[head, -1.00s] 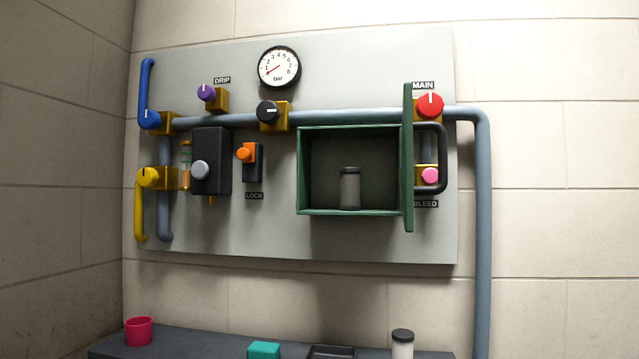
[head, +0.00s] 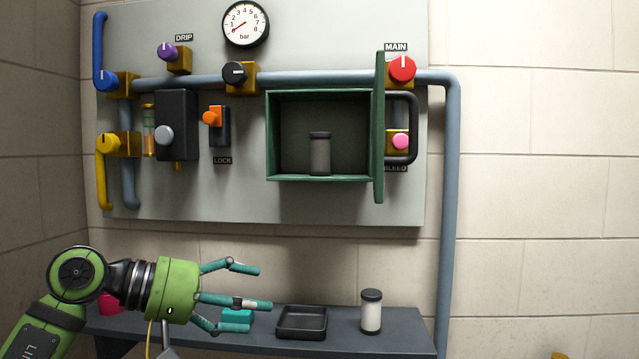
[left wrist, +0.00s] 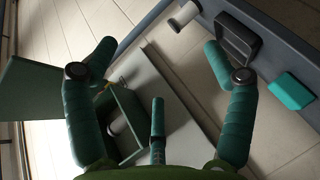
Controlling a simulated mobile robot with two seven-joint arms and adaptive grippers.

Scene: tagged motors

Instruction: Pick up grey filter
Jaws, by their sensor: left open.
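The grey filter (head: 320,153), a dark-capped cylinder, stands upright inside the open green box (head: 272,150) on the wall panel. In the left wrist view the filter (left wrist: 117,128) shows partly inside the box, with the green door (left wrist: 35,90) to its left. My left gripper (head: 258,288) is open and empty, its teal fingers spread and pointing right. It is below and to the left of the box, well apart from the filter. In the left wrist view its fingers (left wrist: 158,75) are spread wide. My right gripper is not in view.
The opened green door (head: 380,130) sticks out at the box's right side. Below, a shelf (head: 395,338) carries a black tray (head: 302,322), a white dark-capped cylinder (head: 371,312), a teal block (head: 237,316) and a red cup (head: 111,303). Valves, pipes and a gauge (head: 245,23) surround the box.

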